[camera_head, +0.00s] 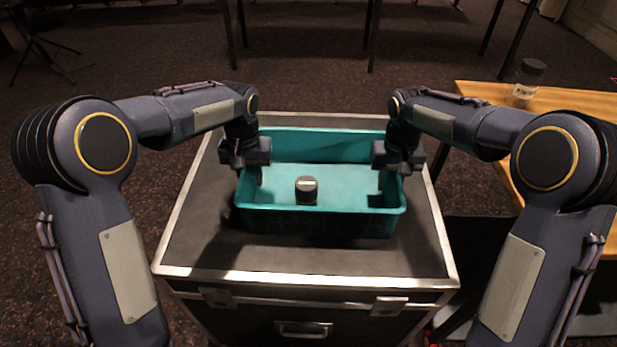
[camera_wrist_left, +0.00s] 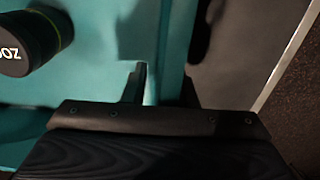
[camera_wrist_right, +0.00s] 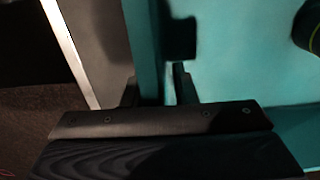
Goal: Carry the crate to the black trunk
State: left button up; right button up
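The teal crate (camera_head: 320,222) sits on top of the black trunk (camera_head: 300,258), which has metal edges. A small dark jar (camera_head: 306,191) stands inside the crate; its lid (camera_wrist_left: 28,42) shows in the left wrist view. My left gripper (camera_head: 250,172) straddles the crate's left wall, one finger inside and one outside. My right gripper (camera_head: 393,176) straddles the right wall the same way. In both wrist views a gap shows between the inner finger and the wall, so both look open around the walls.
A wooden table (camera_head: 480,92) stands at the right with a dark-lidded jar (camera_head: 528,78) on it. Bare trunk top lies in front of and beside the crate. Dark carpet surrounds the trunk, and thin dark legs stand behind.

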pick_arm(q)
notch_tip(320, 180, up, 12)
jog(key=shift+f, duration=0.25)
jog(key=shift+r, duration=0.2)
pick_arm(e)
jog(key=shift+r, duration=0.1)
notch_tip(320, 180, up, 12)
jog(key=shift+f, duration=0.1)
dwell(0.4)
